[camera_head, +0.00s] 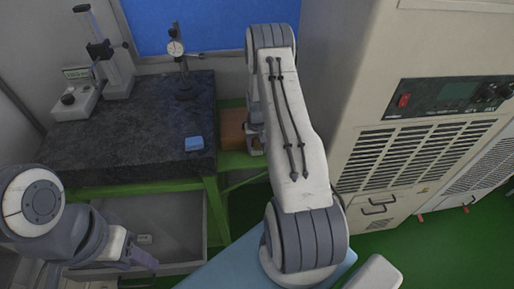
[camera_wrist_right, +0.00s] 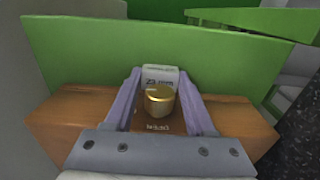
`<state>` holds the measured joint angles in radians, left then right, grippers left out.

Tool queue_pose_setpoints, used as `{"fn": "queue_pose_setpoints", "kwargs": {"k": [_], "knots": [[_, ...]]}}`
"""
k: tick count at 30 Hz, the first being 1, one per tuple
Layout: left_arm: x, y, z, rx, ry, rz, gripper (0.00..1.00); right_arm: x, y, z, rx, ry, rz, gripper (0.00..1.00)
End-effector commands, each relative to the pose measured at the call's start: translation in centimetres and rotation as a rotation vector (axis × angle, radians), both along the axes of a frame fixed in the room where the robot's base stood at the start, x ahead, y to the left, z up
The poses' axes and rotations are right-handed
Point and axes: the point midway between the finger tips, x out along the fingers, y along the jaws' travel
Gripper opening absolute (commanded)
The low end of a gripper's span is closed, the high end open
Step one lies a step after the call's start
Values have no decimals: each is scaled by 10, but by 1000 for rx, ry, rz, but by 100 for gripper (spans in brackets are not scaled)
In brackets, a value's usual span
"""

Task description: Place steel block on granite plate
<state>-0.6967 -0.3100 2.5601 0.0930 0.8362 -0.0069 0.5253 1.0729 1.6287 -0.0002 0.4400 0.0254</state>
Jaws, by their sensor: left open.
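A pale grey block marked "23 mm" (camera_wrist_right: 160,76), apparently the steel block, shows between the fingertips of my right gripper (camera_wrist_right: 160,82) in the right wrist view. A gold cylinder (camera_wrist_right: 159,101) is just nearer, also between the fingers. I cannot tell whether the fingers press on either. In the head view my right gripper (camera_head: 254,141) is beside the wooden box (camera_head: 232,130), mostly hidden by its arm. The dark granite plate (camera_head: 125,140) lies left of it. My left gripper (camera_head: 142,259) is open and empty, low over the grey bin.
On the plate stand a dial indicator (camera_head: 183,62), a height gauge (camera_head: 104,52) and a small blue block (camera_head: 194,144). The grey bin (camera_head: 190,225) below holds a small pale item (camera_head: 145,239). A large vented cabinet (camera_head: 410,110) stands right. The plate's middle is clear.

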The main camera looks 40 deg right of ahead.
Motion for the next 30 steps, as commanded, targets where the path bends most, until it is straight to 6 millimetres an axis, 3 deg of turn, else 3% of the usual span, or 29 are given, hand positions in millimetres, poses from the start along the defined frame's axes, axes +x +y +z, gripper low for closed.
{"fn": "queue_pose_setpoints", "kwargs": {"k": [1,2,14,16,20,30], "knots": [[0,0,0,0,0,0,50,0,0,0,0,0,0,74],[0,0,0,0,0,0,50,0,0,0,0,0,0,84],[0,0,5,0,0,0,50,0,0,6,0,0,0,84],[0,0,-2,-1,-1,0,50,1,0,9,-2,-3,0,84],[0,0,-14,0,0,-1,50,1,-1,27,-3,-5,0,84],[0,0,-44,0,0,1,50,1,-1,96,-3,-5,0,84]]}}
